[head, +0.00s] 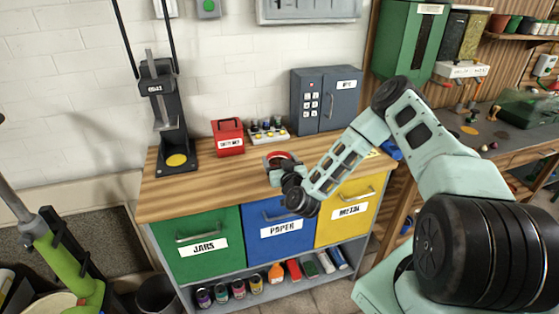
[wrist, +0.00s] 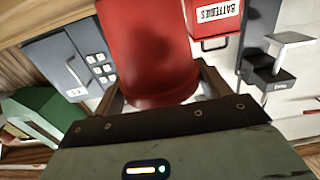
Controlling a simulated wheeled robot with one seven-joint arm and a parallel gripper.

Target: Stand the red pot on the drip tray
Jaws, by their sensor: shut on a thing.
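My gripper (head: 279,166) is shut on the red pot (head: 279,156) and holds it over the wooden top of the bin cabinet. In the wrist view, the red pot (wrist: 148,50) fills the space between the two fingers of my gripper (wrist: 163,92). Its lower part there is hidden behind the dark gripper edge. In the head view, only part of the pot shows behind the gripper. I cannot tell whether the pot touches the wood. I cannot pick out the drip tray with certainty in either view.
A red batteries box (head: 229,138), a small white rack (head: 268,135) and a grey keypad box (head: 325,101) stand behind the gripper. A black press (head: 165,115) stands at left. The wooden top (head: 205,188) is clear at front left. A cluttered workbench (head: 500,133) is at right.

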